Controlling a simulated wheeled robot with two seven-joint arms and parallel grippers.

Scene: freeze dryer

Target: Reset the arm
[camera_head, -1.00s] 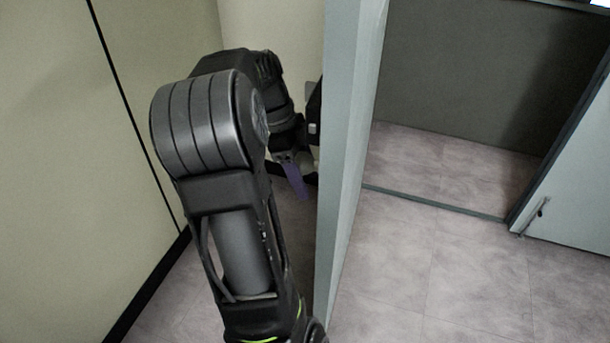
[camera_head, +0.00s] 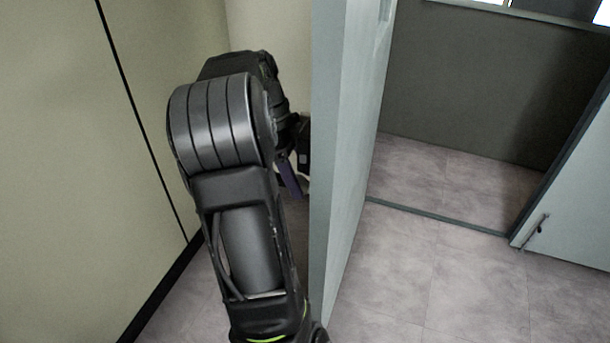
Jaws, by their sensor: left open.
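My left arm rises from the bottom of the head view, bends at a large ribbed grey joint and reaches away beside the pale blue-grey door (camera_head: 337,170). My left gripper (camera_head: 291,178) is at the far end of the arm, just left of the door's edge. It is small in the picture and mostly hidden behind the arm's joint; a purple finger part points down. I see nothing held in it. The arm looks very close to the door edge; I cannot tell whether they touch. My right gripper is not in the picture.
A beige wall (camera_head: 80,180) with a dark seam and black skirting stands close on the left. A doorway opens right of the door, with a dark wall behind it. Another pale door panel (camera_head: 580,210) with a handle is at the right. The tiled floor (camera_head: 440,270) is clear.

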